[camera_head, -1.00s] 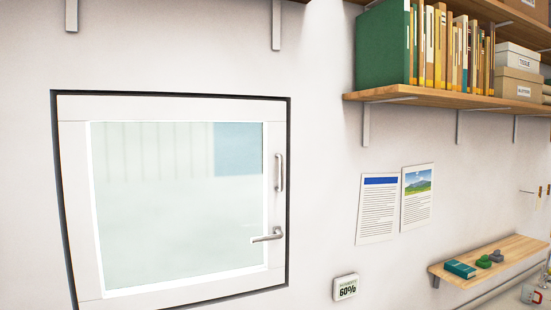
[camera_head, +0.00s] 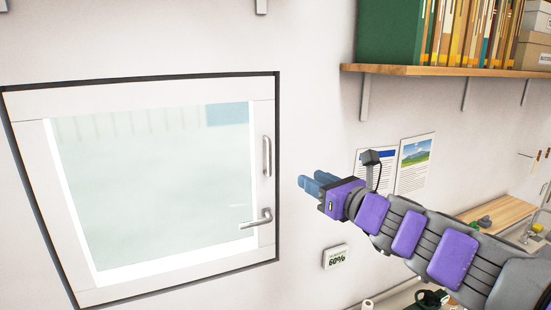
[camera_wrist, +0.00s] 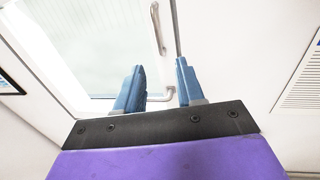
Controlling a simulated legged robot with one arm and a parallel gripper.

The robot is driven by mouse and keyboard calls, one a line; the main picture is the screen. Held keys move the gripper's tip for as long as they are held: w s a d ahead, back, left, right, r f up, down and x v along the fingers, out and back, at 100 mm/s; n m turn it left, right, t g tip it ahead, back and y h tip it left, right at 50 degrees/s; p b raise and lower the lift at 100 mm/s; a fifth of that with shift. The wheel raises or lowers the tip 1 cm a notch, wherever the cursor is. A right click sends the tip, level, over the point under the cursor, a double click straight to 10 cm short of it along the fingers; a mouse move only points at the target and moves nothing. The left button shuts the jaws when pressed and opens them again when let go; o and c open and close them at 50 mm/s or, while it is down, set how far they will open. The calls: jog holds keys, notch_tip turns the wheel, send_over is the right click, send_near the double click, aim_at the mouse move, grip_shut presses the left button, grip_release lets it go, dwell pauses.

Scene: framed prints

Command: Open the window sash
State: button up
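The white window sash (camera_head: 262,110) sits in a dark frame on the left of the head view and looks closed. A silver lever handle (camera_head: 257,219) on its lower right side points left, roughly level. A vertical pull bar (camera_head: 267,156) is above it. My gripper (camera_head: 308,184) is to the right of the sash, fingers pointing left toward it, apart from the handle. In the wrist view my blue fingers (camera_wrist: 160,82) are spread and empty. The lever handle (camera_wrist: 168,93) shows beyond the gap between them, partly hidden by a finger.
Two printed sheets (camera_head: 416,158) hang on the wall behind my arm. A wooden shelf (camera_head: 450,72) with books is above right, and a lower wooden shelf (camera_head: 497,216) is at the right. The wall between window and gripper is clear.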

send_near(273, 160)
jog(key=w+a+r, duration=0.2)
jog(key=w+a, duration=0.1)
jog(key=a, duration=0.3)
jog(key=shift+w+d+p, duration=0.1)
jog(key=shift+d+p, duration=0.1)
jog(key=shift+p, duration=0.2)
jog(key=shift+c, duration=0.3)
grip_shut()
